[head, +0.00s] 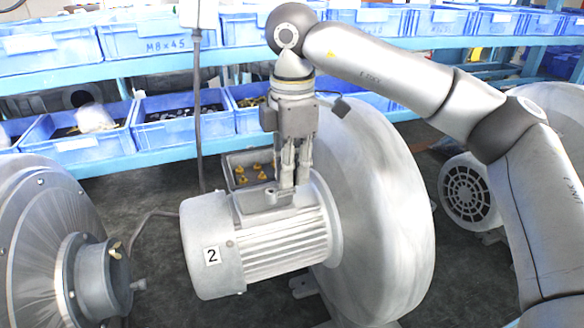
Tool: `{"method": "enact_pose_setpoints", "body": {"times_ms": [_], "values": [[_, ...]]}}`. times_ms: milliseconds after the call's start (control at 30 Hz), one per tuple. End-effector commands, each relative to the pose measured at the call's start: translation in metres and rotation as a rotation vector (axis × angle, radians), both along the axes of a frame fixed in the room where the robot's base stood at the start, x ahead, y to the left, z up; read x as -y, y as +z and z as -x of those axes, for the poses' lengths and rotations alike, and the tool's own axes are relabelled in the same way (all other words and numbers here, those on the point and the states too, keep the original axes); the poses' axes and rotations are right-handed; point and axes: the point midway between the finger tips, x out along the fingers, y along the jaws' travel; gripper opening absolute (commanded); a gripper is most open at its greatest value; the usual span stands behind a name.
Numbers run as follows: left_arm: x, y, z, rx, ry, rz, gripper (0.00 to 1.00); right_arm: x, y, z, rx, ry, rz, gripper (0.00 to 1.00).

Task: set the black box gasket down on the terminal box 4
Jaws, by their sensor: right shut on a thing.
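My right gripper (293,185) points straight down over the motor, its fingers shut at the right side of an open terminal box (238,199) with yellow terminals (252,175) inside. A thin dark frame, which looks like the black box gasket (228,172), shows around the box's upper rim. Its right side is hidden by the fingers, which appear closed on it. I cannot tell whether it rests on the rim or hangs just above. The motor (270,245) below bears a label 2; no 4 is readable. My left gripper is not in view.
A large round blower housing (385,210) stands right behind the motor. Another blower (45,240) is at the left, and a finned motor end (467,193) at the right. Blue bins (185,115) fill shelves behind. A grey cable (197,100) hangs left of the gripper.

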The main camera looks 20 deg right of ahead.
Motion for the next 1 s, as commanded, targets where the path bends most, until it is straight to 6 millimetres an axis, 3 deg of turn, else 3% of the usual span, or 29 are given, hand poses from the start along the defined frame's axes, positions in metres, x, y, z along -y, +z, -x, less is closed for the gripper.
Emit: {"method": "enact_pose_setpoints", "body": {"times_ms": [833,867,1000], "values": [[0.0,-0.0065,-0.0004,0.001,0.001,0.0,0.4,0.0001,-0.0076,0.0002,-0.002,0.0,0.0,0.0],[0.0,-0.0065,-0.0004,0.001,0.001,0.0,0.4,0.0001,-0.0077,0.0002,-0.002,0.0,0.001,0.16],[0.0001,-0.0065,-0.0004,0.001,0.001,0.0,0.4,0.0,-0.0076,0.0002,-0.001,0.0,0.001,0.34]]}}
